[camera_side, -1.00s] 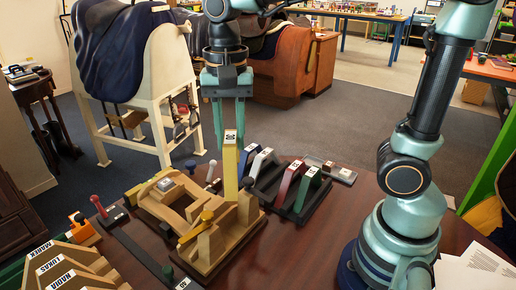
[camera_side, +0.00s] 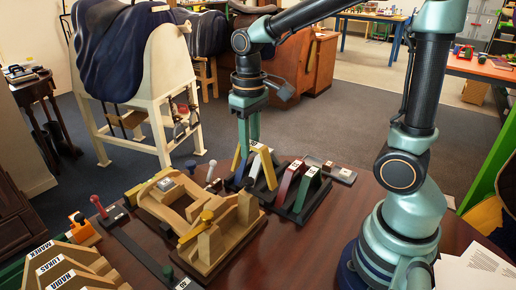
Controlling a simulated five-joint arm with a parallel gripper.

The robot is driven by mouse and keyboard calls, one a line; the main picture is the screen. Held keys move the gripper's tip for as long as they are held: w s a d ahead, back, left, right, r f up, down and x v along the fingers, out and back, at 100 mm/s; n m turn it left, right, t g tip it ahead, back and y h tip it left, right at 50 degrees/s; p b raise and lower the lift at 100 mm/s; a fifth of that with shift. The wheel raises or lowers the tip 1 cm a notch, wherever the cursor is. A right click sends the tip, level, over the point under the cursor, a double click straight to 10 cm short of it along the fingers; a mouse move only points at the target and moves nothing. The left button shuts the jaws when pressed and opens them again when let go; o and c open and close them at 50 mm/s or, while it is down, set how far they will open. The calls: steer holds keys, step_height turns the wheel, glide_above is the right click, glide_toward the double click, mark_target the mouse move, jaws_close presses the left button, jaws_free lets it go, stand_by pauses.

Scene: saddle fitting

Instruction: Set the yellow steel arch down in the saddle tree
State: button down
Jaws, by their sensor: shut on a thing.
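My gripper (camera_side: 248,142) points down and is shut on the top of the arch. I cannot tell whether the arch's feet touch the rack or the table. The wooden saddle tree (camera_side: 178,208) stands on the table to the left and nearer the camera, apart from the arch.
The dark rack (camera_side: 300,213) holds blue, white, red and green (camera_side: 308,190) arches. Small coloured-handled tools stand behind the tree. A dark strip (camera_side: 135,250) and name-labelled wooden blocks (camera_side: 65,265) lie at the left front. Papers (camera_side: 470,270) lie at the right.

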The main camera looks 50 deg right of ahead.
steer(key=shift+s+d+f, duration=0.1)
steer(key=shift+s+f, duration=0.05)
steer(key=shift+f, duration=0.2)
step_height(320, 180, up, 10)
steer(key=shift+f, duration=0.1)
steer(key=shift+a+n, duration=0.35)
steer(key=shift+n, duration=0.25)
steer(key=w+a+n, duration=0.2)
steer(key=a+n, duration=0.9)
steer(key=n, duration=0.6)
steer(key=shift+s+f, duration=0.2)
steer(key=shift+f, duration=5.55)
